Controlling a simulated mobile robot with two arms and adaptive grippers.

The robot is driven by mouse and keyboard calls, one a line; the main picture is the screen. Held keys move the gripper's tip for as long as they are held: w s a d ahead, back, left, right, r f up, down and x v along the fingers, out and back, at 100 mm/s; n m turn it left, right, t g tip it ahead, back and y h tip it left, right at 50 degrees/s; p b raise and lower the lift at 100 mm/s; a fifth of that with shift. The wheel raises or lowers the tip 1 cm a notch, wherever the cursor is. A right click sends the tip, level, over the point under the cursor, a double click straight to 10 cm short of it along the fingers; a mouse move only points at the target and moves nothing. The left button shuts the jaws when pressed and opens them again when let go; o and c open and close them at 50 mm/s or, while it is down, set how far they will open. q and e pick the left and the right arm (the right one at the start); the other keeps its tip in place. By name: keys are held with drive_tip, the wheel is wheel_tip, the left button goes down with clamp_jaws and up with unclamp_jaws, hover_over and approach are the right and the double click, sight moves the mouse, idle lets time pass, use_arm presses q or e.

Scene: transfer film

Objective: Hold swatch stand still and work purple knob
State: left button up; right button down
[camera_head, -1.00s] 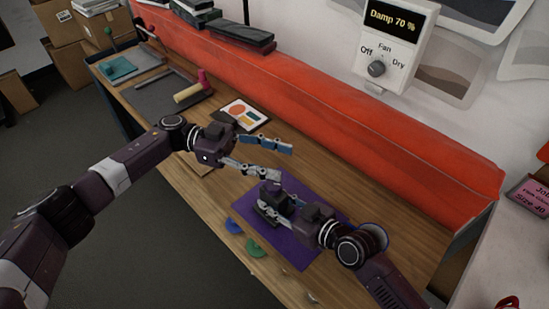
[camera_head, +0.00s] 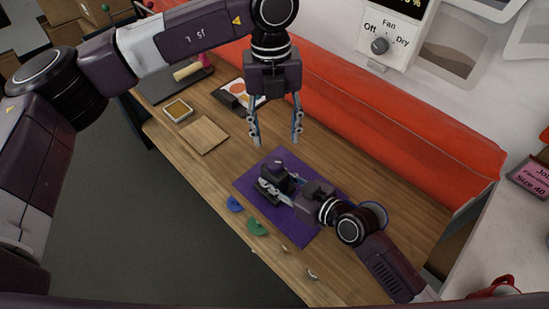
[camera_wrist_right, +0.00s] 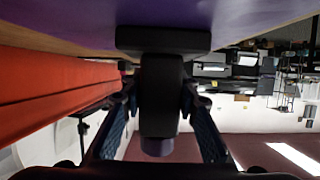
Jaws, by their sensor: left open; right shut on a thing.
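The swatch stand (camera_head: 274,170) is a small black post on a dark base, on the purple mat (camera_head: 303,231). In the right wrist view, the stand's black post (camera_wrist_right: 161,95) is upside down between my finger pads, with the purple knob (camera_wrist_right: 157,147) at its end. My right gripper (camera_head: 275,185) is shut on the stand from the right. My left gripper (camera_head: 276,140) is open and empty, pointing down above and just behind the stand, apart from it. The knob is small in the head view.
A wooden square (camera_head: 204,135), a small framed tray (camera_head: 178,110) and a colour card (camera_head: 243,92) lie to the left. Blue (camera_head: 234,204) and green (camera_head: 257,227) pieces lie at the front. A red padded barrier (camera_head: 400,135) runs behind.

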sight(275, 162)
use_arm(q)
drive_tip(key=shift+t, duration=0.4)
drive_tip(key=f, duration=0.7)
drive_tip(key=w+f, duration=0.1)
drive_tip(key=f, duration=0.3)
drive_tip(key=shift+a+f, duration=0.1)
drive_tip(key=shift+a, duration=0.05)
drive_tip(key=c, duration=1.2)
drive_tip(key=shift+o, duration=0.2)
drive_tip(key=shift+m, duration=0.3)
